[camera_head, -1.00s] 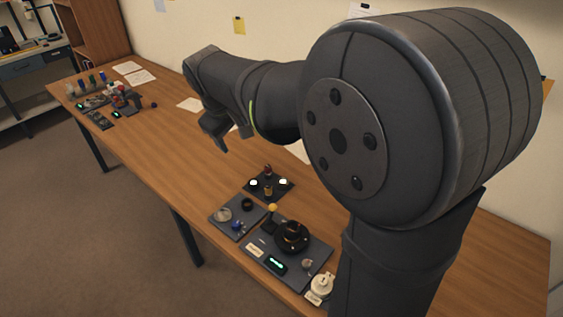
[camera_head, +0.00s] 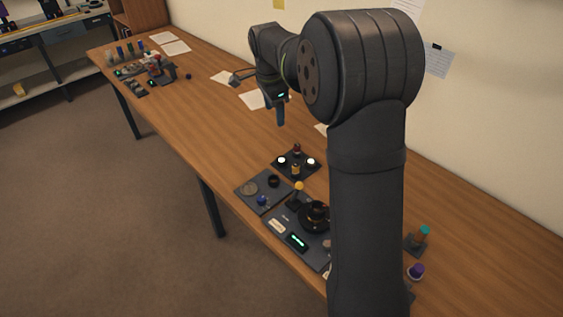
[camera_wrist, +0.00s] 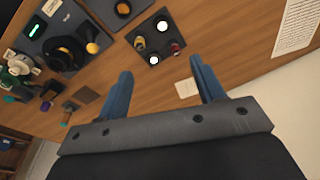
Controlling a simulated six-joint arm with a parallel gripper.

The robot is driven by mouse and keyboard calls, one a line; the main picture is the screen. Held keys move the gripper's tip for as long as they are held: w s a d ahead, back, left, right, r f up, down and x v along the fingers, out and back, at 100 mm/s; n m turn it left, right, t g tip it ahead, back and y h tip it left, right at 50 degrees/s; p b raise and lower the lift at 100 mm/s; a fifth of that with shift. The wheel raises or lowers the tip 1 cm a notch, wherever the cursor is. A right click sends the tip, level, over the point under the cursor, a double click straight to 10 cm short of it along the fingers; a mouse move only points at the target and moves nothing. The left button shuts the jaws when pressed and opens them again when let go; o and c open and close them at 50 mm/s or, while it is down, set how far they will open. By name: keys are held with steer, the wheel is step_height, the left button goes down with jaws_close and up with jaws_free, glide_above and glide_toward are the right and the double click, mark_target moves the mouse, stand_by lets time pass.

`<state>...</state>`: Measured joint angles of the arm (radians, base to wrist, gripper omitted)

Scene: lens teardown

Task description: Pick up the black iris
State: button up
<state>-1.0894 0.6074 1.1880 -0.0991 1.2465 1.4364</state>
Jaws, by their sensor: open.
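My gripper (camera_head: 280,116) is open and empty, held above the table behind the work boards. In the wrist view its two blue fingers (camera_wrist: 161,70) are spread apart with bare wood between them. A larger black round assembly (camera_head: 316,222) sits on a dark board, partly hidden by my arm in the head view, and shows in the wrist view (camera_wrist: 65,52). I cannot tell for sure which is the black iris.
A dark plate (camera_head: 284,168) carries two white lights and small bottle-like parts. A yellow ball (camera_head: 299,186) stands on a short post by the round assembly. A green display (camera_head: 297,242) is on the same board. Papers (camera_head: 252,99) lie on the table.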

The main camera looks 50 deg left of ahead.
steer(key=w+a+f+m+g, duration=0.1)
steer(key=w+a+f+m, duration=0.2)
steer(key=m, duration=0.8)
glide_above(282, 159)
steer(key=shift+g+h, duration=0.3)
steer(key=f, duration=1.3)
steer(key=shift+s+a+f, duration=0.15)
steer(key=shift+a+f, duration=0.15)
steer(key=shift+d+f, duration=0.15)
steer(key=shift+f, duration=1.2)
steer(key=shift+d+f, duration=0.15)
steer(key=shift+f, duration=1.2)
steer(key=c, duration=1)
